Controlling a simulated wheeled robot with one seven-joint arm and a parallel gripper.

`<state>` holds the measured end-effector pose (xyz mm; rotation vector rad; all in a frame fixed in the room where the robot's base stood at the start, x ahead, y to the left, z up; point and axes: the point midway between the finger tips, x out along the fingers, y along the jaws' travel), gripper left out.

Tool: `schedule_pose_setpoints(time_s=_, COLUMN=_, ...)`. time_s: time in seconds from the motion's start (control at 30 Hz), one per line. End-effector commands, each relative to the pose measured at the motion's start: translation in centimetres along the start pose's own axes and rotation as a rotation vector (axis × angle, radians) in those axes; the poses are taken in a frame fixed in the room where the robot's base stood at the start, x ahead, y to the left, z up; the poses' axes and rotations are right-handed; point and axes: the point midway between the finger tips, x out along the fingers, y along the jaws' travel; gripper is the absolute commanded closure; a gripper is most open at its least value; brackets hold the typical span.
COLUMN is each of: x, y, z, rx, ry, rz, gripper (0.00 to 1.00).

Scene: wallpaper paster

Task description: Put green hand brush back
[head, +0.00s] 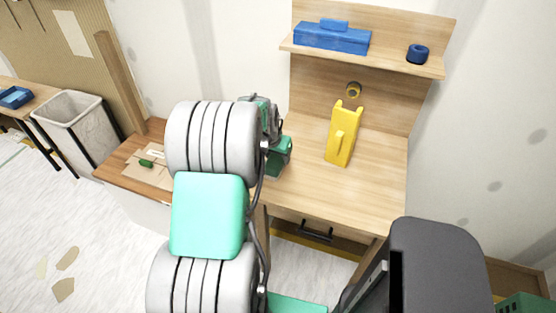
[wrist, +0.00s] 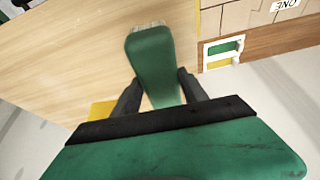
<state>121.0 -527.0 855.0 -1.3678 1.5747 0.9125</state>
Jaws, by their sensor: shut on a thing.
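The green hand brush (wrist: 152,62) shows in the wrist view with its pale bristles at the far end. My gripper (wrist: 157,80) is shut on it, one dark finger on each side. The brush is over or near the wooden worktop (wrist: 60,60); its height above the wood is hard to tell. In the head view my arm hides the fingers and the brush. A board with white-framed green and yellow patches (wrist: 223,49) lies to the right of the brush in the wrist view.
A yellow tool (head: 342,138) stands on the worktop below a shelf (head: 390,62) bearing a blue box (head: 330,38) and a dark blue roll (head: 417,54). A bin (head: 85,125) stands at the left. The worktop right of the yellow tool is clear.

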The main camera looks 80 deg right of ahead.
Motion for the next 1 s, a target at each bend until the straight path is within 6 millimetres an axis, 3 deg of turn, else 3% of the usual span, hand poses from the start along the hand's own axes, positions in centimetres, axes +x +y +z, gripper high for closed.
schedule_pose_setpoints(time_s=0.2, x=3.2, y=0.1, z=0.6, rx=0.000, ry=-0.001, rz=0.000, gripper=1.00)
schedule_pose_setpoints(time_s=0.4, x=3.6, y=0.1, z=0.9, rx=0.000, ry=-0.003, rz=0.000, gripper=1.00)
schedule_pose_setpoints(time_s=0.43, x=3.6, y=0.1, z=1.0, rx=0.000, ry=-0.005, rz=0.001, gripper=0.47)
schedule_pose_setpoints(time_s=0.67, x=3.5, y=0.1, z=0.9, rx=0.000, ry=-0.003, rz=0.001, gripper=0.28)
schedule_pose_setpoints(time_s=1.0, x=3.5, y=0.0, z=0.9, rx=0.000, ry=0.000, rz=0.000, gripper=0.28)
